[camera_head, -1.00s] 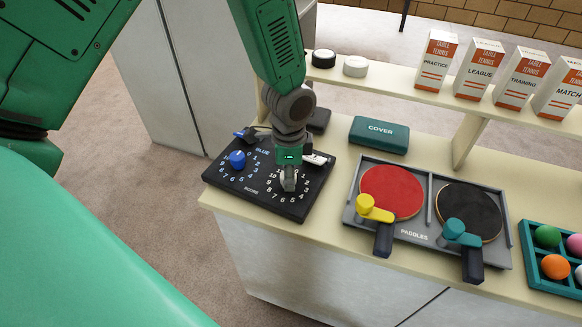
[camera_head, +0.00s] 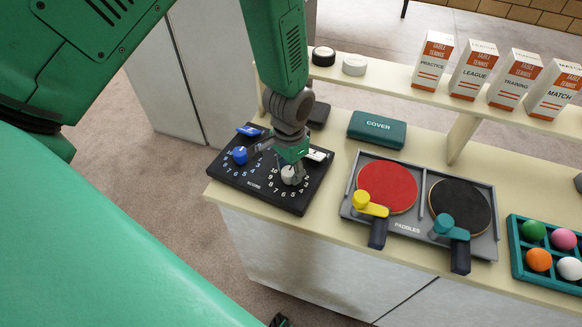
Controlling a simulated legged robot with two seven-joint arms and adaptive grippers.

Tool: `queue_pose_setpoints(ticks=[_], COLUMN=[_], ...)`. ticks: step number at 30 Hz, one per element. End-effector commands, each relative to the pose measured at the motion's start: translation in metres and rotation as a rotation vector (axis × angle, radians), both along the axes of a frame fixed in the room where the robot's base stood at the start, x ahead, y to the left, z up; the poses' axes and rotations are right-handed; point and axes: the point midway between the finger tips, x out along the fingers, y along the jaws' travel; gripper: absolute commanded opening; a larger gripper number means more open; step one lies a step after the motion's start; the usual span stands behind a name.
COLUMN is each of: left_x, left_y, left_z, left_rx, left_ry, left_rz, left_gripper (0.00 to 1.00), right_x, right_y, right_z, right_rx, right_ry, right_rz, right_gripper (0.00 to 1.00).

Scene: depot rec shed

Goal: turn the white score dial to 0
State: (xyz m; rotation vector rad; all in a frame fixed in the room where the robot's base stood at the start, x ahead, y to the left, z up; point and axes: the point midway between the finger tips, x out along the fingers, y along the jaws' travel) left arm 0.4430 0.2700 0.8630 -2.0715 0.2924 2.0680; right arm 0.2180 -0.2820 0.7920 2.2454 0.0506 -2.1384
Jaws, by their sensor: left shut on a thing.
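My left gripper (camera_head: 295,172) reaches down from above and is shut on the white score dial. The gripper covers part of the dial and its number ring, so I cannot read which number it points to. A small dark part at the bottom edge may belong to my right gripper; too little shows to tell its state.
A green COVER case (camera_head: 377,129) stands behind right of the board. A grey paddle tray (camera_head: 409,236) holds a red and a black paddle. A teal ball tray (camera_head: 520,262) is at far right. A raised shelf (camera_head: 400,88) with pucks and boxes runs along the back.

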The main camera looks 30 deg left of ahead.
Motion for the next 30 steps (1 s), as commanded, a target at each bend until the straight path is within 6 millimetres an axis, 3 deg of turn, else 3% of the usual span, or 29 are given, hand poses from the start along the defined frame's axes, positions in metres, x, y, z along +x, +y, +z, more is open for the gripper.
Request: queue_pose_setpoints(ticks=[16, 17, 18, 30], left_x=[-0.0067, -0.0068, -0.0068, -0.0016], left_y=[-0.0006, -0.0007, -0.0007, -0.0004], left_z=[-0.0038, -0.0038, -0.0038, 0.0042], left_rx=[0.000, 0.000, 0.000, -0.001], left_ry=[0.019, 0.019, 0.018, 0.004], left_rz=[0.027, 0.027, 0.027, 0.026], left_gripper=[0.04, 0.40, 0.53, 0.53], right_x=[0.0000, 0.0000, 0.0000, -0.0027], right_y=[0.0000, 0.0000, 0.0000, 0.0000], right_z=[0.0009, 0.0009, 0.0009, 0.0018], right_rx=[0.000, 0.000, 0.000, 0.000], right_ry=[0.000, 0.000, 0.000, -0.002], right_rz=[0.000, 0.000, 0.000, 0.000], right_gripper=[0.40, 0.40, 0.40, 0.40])
